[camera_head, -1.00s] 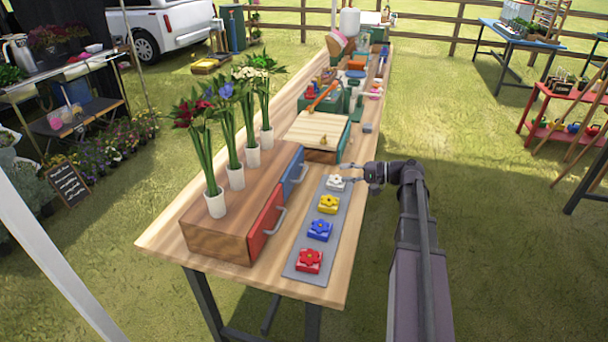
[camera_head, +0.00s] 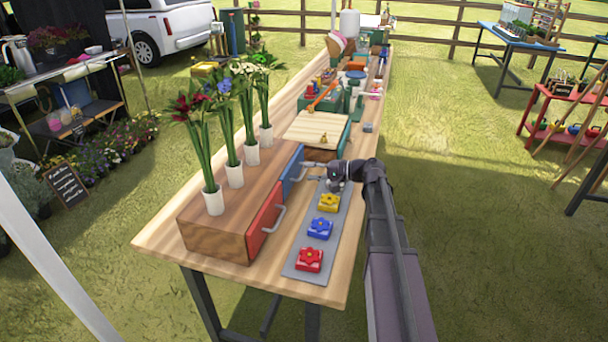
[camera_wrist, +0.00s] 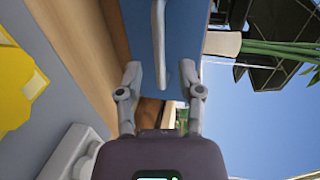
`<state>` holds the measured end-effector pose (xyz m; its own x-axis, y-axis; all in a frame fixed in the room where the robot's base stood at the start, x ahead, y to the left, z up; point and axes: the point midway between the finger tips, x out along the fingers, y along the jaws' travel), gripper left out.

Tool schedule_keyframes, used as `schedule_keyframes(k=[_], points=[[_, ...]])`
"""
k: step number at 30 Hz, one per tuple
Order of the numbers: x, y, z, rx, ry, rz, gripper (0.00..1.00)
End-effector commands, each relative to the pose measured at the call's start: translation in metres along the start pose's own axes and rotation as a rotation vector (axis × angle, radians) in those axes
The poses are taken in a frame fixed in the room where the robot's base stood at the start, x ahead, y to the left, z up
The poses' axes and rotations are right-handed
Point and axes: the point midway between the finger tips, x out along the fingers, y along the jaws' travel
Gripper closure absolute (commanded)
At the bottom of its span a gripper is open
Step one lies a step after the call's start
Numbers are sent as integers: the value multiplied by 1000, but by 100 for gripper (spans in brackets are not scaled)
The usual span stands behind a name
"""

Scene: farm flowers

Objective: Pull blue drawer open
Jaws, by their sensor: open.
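The blue drawer (camera_head: 292,171) is the far one of two drawer fronts in a wooden box (camera_head: 222,215) on the table. It looks shut. Its grey bar handle shows in the wrist view (camera_wrist: 160,45), upright in that picture. My gripper (camera_head: 308,171) is at the blue drawer front, beside its handle. In the wrist view my gripper (camera_wrist: 164,78) is open, with one finger on each side of the handle's line. The handle's near end reaches between the fingertips. I cannot tell whether the fingers touch it.
The red drawer (camera_head: 267,219) is nearer, with its own handle. Several flower vases (camera_head: 235,176) stand on the box. A grey mat (camera_head: 304,262) with flower blocks, such as a yellow one (camera_head: 329,202), lies right of the drawers, below my arm.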

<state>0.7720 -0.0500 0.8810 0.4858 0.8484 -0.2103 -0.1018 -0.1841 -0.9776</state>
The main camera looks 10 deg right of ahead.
Motion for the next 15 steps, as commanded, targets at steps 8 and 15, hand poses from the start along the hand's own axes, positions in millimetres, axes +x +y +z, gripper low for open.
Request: schedule_keyframes(k=[8,15], points=[[24,0,0,0,0,0,52],[27,0,0,0,0,0,52]])
